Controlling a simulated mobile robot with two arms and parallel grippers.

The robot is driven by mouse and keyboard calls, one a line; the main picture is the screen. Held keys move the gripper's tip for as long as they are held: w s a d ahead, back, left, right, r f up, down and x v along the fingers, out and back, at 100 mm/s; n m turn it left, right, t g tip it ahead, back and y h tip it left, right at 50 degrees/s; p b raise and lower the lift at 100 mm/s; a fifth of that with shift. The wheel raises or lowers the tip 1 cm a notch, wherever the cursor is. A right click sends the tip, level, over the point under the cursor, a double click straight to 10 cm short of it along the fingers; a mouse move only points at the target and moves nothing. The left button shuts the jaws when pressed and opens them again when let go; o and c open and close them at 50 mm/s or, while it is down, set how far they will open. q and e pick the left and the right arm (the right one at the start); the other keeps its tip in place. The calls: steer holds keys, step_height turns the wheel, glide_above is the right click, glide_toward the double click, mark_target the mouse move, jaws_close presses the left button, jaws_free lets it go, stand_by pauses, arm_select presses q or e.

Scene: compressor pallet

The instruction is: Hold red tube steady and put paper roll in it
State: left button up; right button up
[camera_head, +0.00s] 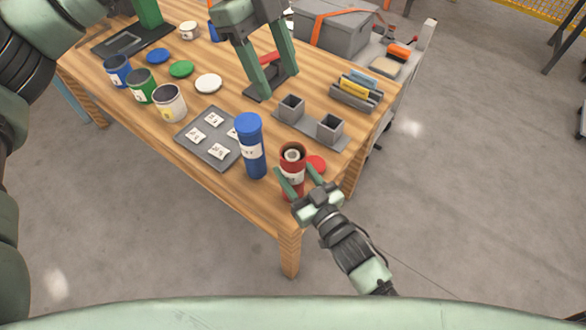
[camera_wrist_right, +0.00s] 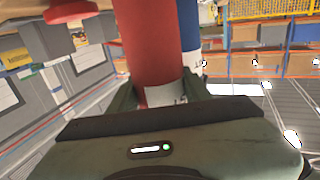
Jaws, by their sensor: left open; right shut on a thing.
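The red tube (camera_head: 291,178) stands upright near the table's front right corner. Its top is uncovered, and the pale end of a paper roll (camera_head: 292,153) shows inside its mouth. My right gripper (camera_head: 296,174) is shut around the tube, one finger on each side. In the right wrist view the red tube (camera_wrist_right: 148,45) rises between the fingers, with its white label partly hidden. A red lid (camera_head: 316,164) lies on the table just right of the tube. My left gripper (camera_head: 278,84) is open with nothing between its fingers, above the table's far middle, away from the tube.
A blue tube (camera_head: 251,160) with a lid stands close left of the red one. A grey tray (camera_head: 182,138) with labelled cards lies farther left. Grey square holders (camera_head: 330,130) stand behind. Several cans (camera_head: 170,104) and loose lids (camera_head: 208,83) occupy the left side.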

steer(key=o, duration=1.4)
steer(key=shift+o, duration=0.2)
steer(key=v, duration=1.2)
steer(key=shift+f, duration=0.1)
